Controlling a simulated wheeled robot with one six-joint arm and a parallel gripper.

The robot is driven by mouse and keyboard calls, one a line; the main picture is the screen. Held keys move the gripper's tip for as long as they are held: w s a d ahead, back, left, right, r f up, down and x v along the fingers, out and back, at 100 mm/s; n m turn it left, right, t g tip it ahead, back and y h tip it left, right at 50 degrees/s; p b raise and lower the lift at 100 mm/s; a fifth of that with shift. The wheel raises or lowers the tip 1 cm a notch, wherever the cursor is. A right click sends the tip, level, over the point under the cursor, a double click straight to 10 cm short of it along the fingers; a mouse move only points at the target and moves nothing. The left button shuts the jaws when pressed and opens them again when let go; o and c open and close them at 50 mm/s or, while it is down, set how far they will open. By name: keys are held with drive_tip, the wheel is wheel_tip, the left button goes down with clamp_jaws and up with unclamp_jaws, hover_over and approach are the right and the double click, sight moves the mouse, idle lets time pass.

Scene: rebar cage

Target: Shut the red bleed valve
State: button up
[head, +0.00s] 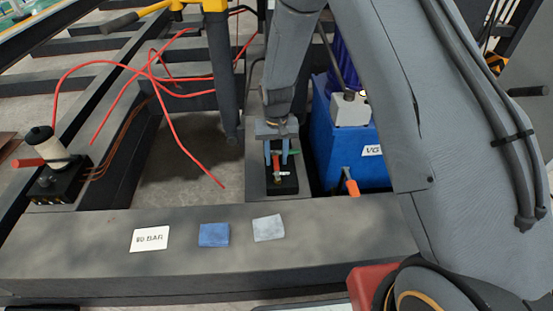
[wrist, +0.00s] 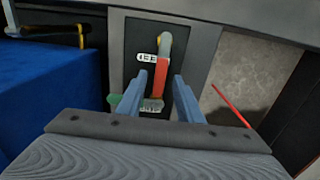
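The red bleed valve handle (wrist: 161,78) shows in the wrist view on a dark plate (wrist: 136,40), its length running up and down the picture. In the head view my gripper (head: 279,152) points down over the plate, partly hiding the valve (head: 281,174).
A blue box (head: 355,150) with an orange-red lever (head: 351,186) stands just right of the valve plate. Red hoses (head: 165,85) arch at the left. A grey beam (head: 200,265) in front carries a white card, a blue pad and a grey pad.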

drive_tip(key=shift+f, duration=0.3)
clamp_jaws()
